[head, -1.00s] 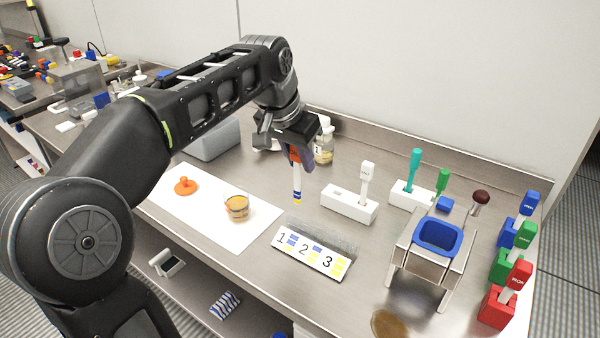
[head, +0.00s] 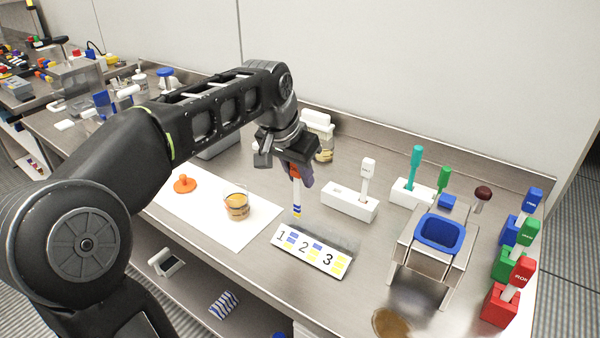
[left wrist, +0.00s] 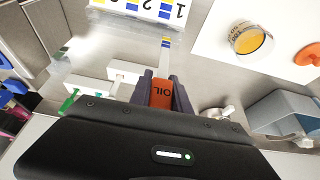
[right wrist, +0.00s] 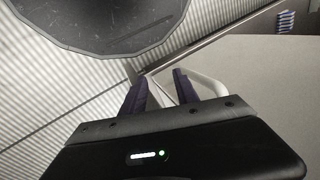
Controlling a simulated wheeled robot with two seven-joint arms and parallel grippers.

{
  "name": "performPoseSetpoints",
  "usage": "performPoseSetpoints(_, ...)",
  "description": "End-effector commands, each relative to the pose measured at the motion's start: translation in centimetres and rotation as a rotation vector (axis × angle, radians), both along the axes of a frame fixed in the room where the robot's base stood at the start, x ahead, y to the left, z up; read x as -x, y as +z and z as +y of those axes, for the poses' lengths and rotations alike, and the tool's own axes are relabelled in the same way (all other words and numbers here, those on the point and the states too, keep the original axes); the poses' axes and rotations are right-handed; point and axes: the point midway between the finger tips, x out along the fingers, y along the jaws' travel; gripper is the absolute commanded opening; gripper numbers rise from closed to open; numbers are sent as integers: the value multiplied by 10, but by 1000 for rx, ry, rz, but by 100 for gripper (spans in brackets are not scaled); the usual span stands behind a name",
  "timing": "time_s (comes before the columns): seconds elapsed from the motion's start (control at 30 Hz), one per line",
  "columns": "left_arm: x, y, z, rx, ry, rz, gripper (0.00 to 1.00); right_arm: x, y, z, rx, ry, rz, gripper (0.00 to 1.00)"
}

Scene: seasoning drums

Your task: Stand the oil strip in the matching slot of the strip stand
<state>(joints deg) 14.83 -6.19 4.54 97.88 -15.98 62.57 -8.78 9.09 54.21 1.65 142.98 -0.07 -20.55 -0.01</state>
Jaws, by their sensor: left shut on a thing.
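My left gripper (head: 297,165) is shut on the oil strip (head: 297,198), by its orange handle. The handle reads OIL in the left wrist view (left wrist: 162,92). The strip hangs nearly upright, a white shaft with blue and yellow bands at its lower end. The strip stand (head: 312,251) has a white front numbered 1, 2, 3 with blue and yellow band patterns and a clear part behind. The strip's tip is just behind and above the stand's left part, near number 1; whether it touches the clear part I cannot tell. My right gripper (right wrist: 160,88) is open and empty.
A white block (head: 348,203) with a white-handled strip stands right of the held strip. A jar (head: 237,205) and orange lid (head: 184,184) lie on a white mat (head: 215,225) at left. A metal frame with a blue tray (head: 440,235) stands at right.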

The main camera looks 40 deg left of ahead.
Motion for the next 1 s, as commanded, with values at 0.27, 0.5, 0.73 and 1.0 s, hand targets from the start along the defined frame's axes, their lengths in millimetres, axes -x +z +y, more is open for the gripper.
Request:
performPoseSetpoints(0.27,0,0,0,0,0,0,39,0,0,0,0,0,0,36)
performPoseSetpoints(0.5,0,1,0,0,0,0,44,0,0,0,0,0,0,36)
performPoseSetpoints(0.73,0,11,0,0,0,-1,44,0,8,0,0,0,0,36)
performPoseSetpoints(1.0,14,50,-1,0,-1,-5,44,0,12,0,0,-1,0,36)
